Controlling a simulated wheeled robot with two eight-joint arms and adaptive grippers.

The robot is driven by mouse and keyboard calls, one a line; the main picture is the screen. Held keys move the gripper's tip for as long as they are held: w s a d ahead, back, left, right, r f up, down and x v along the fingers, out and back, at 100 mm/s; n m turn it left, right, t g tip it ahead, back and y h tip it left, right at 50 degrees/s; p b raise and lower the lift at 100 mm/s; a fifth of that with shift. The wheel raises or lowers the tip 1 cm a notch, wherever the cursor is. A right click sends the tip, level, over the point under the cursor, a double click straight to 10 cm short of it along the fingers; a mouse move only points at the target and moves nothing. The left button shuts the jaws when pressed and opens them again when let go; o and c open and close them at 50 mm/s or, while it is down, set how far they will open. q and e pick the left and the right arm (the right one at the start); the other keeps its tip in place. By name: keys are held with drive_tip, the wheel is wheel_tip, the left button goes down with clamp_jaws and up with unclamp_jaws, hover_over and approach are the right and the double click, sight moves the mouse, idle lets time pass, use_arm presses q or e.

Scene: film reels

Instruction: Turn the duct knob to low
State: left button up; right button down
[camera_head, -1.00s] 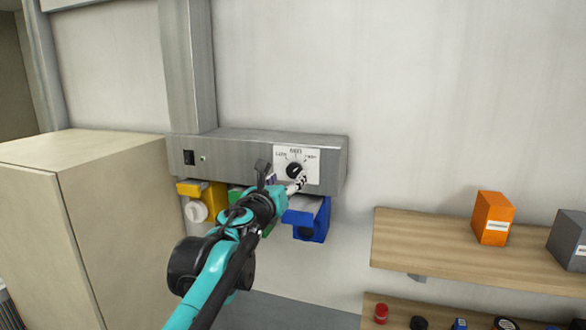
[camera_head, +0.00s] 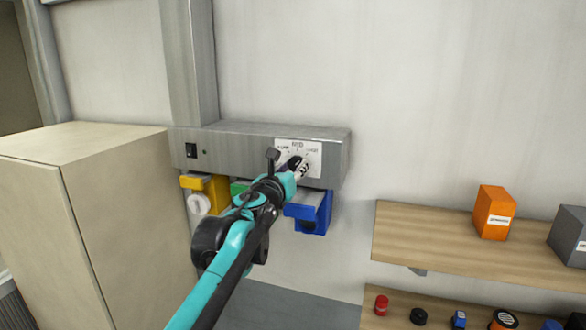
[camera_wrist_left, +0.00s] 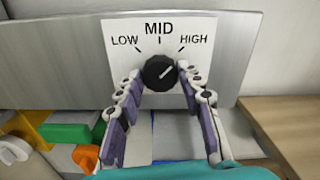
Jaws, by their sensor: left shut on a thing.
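The duct knob (camera_head: 294,162) is a round black dial on a white label plate (camera_head: 313,151), set in the grey metal duct panel (camera_head: 240,150) on the wall. In the left wrist view the knob (camera_wrist_left: 159,73) sits under the words LOW, MID and HIGH. Its white mark points up and right, toward HIGH. My left gripper (camera_head: 300,167) is at the knob, with one finger on each side, shut on it. In the head view the gripper hides part of the knob. My right gripper is not in view.
Yellow (camera_head: 214,191) and blue (camera_head: 310,212) units hang under the panel, with a green one partly behind my arm. A beige cabinet (camera_head: 110,210) stands at left. Wooden shelves (camera_head: 450,240) at right hold an orange box (camera_head: 493,212), a grey box and small items.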

use_arm(q)
drive_tip(key=n, duration=0.4)
drive_tip(key=shift+n, duration=0.3)
drive_tip(key=n+b, duration=0.1)
drive_tip(key=n, duration=0.3)
drive_tip(key=shift+n, duration=0.3)
drive_tip(key=n, duration=0.4)
drive_tip(key=shift+n, duration=2.4)
drive_tip(key=o, duration=1.2)
drive_tip(key=shift+c, duration=0.2)
